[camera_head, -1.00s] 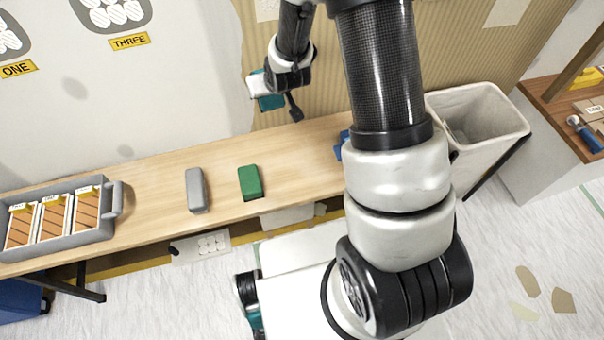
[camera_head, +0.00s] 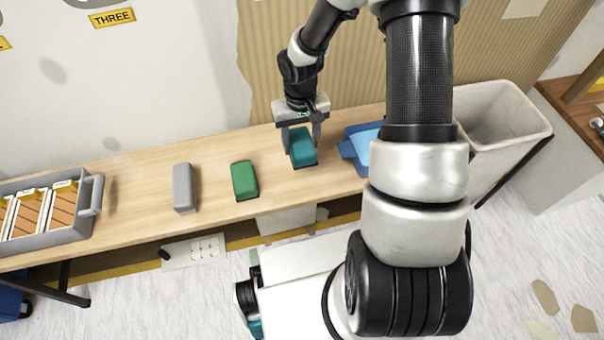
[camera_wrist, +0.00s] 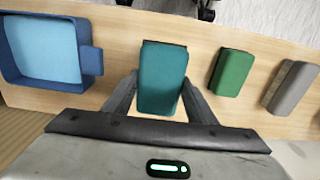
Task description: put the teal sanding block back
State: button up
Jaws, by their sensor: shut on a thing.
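The teal sanding block (camera_head: 303,145) is between the fingers of my gripper (camera_head: 302,136), at the wooden bench top. In the wrist view the teal block (camera_wrist: 162,75) sits upright between the two fingers of my gripper (camera_wrist: 160,98), which is shut on it. A dark strip shows along the block's lower edge. It is at or just above the bench; I cannot tell whether it touches. The block stands right of a green block (camera_head: 245,181) and left of a blue tray (camera_head: 347,149).
A grey block (camera_head: 184,188) lies left of the green one on the bench (camera_head: 135,180). A grey crate (camera_head: 85,226) with striped items stands at the far left. A pale bin (camera_head: 520,130) is at the right. My arm hides part of the blue tray.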

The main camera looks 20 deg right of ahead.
jog(key=shift+s, duration=0.1)
jog(key=shift+f, duration=0.1)
notch_tip(320, 180, down, 10)
jog(key=b, duration=0.3)
jog(key=shift+r, duration=0.2)
jog(key=o, duration=1.1)
